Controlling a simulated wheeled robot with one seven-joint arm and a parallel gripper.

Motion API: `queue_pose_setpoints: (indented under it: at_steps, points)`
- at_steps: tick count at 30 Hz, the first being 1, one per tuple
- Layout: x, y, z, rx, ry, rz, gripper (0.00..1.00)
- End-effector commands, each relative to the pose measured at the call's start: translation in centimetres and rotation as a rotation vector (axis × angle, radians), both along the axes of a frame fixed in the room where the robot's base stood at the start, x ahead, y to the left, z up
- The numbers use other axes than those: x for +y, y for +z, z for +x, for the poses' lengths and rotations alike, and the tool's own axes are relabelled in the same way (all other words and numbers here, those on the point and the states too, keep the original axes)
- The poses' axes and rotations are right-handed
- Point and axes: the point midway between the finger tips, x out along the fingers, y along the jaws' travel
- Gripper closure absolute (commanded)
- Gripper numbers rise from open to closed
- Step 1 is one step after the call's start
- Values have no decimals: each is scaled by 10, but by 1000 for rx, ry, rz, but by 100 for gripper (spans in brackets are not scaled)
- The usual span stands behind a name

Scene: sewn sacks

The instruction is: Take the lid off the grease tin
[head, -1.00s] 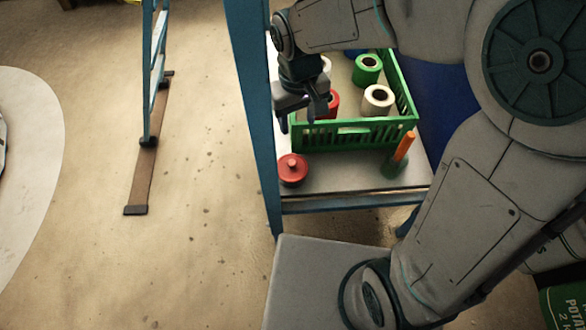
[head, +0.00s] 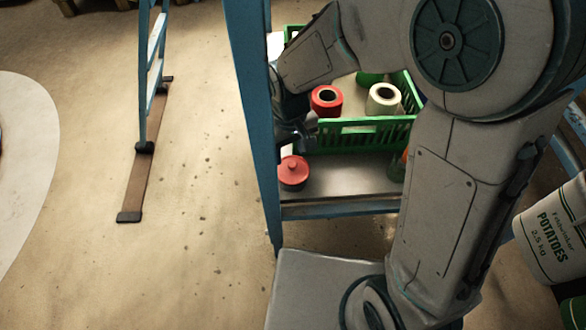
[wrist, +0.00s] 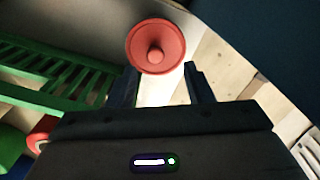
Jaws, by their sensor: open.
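The grease tin (head: 293,182) is a small round red tin on the grey shelf, near its front left corner. Its red lid (head: 293,168) is on top, with a small round knob. In the wrist view the lid (wrist: 155,47) is seen from above, just beyond my fingertips and roughly centred between them. My gripper (wrist: 160,70) is open and empty, a finger on each side below the lid's rim in the picture. In the head view my gripper (head: 297,148) hangs just above and behind the tin, partly hidden by the blue post.
A green crate (head: 362,135) with red and white thread spools stands right behind the tin. A blue upright post (head: 252,110) is close on the left. A green and orange thing (head: 397,168) on the right is partly hidden by my arm.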

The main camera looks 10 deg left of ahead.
Motion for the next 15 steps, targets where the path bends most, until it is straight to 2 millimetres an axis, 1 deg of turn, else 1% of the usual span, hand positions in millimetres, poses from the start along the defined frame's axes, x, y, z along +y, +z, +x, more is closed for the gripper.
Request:
queue_pose_setpoints:
  at_steps: [1,9,12,15]
  points:
    - [-1,-8,1,1,0,-1,53]
    - [-5,-45,3,2,1,-1,53]
    - [-5,-49,3,1,0,-1,53]
    - [-5,-47,4,1,0,-1,53]
